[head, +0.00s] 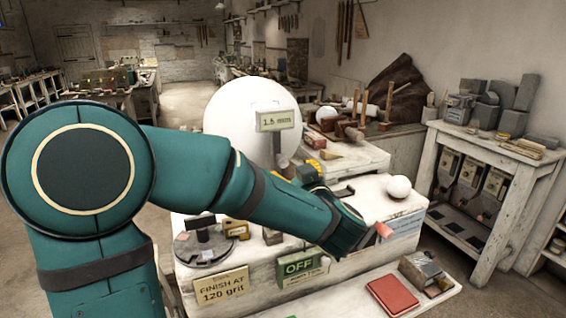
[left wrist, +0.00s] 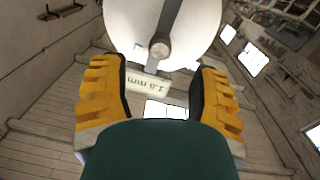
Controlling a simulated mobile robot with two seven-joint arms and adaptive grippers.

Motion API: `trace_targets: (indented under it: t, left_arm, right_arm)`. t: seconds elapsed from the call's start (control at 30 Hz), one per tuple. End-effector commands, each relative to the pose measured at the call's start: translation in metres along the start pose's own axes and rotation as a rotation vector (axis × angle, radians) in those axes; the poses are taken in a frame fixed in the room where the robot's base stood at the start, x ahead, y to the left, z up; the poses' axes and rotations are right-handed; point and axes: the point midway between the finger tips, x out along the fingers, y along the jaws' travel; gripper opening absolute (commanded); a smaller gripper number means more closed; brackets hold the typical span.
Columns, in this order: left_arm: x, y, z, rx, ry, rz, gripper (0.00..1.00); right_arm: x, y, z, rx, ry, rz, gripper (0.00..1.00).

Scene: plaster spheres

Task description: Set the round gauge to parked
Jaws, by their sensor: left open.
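A large white plaster sphere (head: 238,115) stands behind my left arm, and its lower part is hidden. What looks like the gauge is a small sign reading "1.5 mm" (head: 275,121) on a grey post in front of the sphere. In the left wrist view this sign (left wrist: 146,85) is upside down, near a grey bar with a round end (left wrist: 160,48) that crosses the sphere (left wrist: 125,25). My left gripper (head: 309,158) has yellow fingers; in the left wrist view they (left wrist: 160,78) are spread, with the bar's end and sign seen between them. I see no contact. My right gripper is not in view.
A green "OFF" sign (head: 301,265) and a "FINISH AT 120 grit" sign (head: 221,289) are at the bench front. Mallets (head: 350,129) lie behind.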

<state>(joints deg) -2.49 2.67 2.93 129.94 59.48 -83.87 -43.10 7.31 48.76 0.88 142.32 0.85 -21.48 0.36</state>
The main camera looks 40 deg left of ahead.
Motion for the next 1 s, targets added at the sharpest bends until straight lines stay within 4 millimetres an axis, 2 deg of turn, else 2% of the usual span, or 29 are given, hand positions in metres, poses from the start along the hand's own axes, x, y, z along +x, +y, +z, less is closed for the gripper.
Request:
trace_targets:
  t: [0.1, 0.3, 0.5, 0.77, 0.87, 0.93, 0.97, 1.0]
  left_arm:
    - [0.024, -0.001, 0.0, 0.0, 0.001, -0.003, 0.61]
    - [0.05, 0.0, 0.0, 0.0, 0.0, -0.002, 0.61]
    - [0.06, 0.0, 0.0, 0.001, 0.0, 0.0, 0.61]
    - [0.061, 0.0, 0.0, 0.0, 0.0, 0.0, 0.61]
    - [0.061, 0.0, 0.0, 0.0, 0.0, 0.001, 0.32]
    - [0.061, 0.0, 0.0, 0.0, 0.0, 0.001, 0.07]
    - [0.061, 0.0, 0.0, 0.0, 0.0, 0.001, 0.0]
    - [0.061, 0.0, 0.0, 0.0, 0.0, 0.001, 0.0]
  right_arm:
    - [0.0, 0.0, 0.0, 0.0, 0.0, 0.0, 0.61]
    - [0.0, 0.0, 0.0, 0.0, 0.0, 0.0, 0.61]
    - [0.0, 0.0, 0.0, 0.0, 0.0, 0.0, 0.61]
    - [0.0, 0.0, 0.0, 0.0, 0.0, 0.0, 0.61]
    - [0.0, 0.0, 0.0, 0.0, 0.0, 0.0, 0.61]
    - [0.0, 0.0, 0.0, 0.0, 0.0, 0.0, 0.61]
    - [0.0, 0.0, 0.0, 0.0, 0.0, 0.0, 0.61]
    - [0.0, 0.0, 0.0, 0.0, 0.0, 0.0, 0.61]
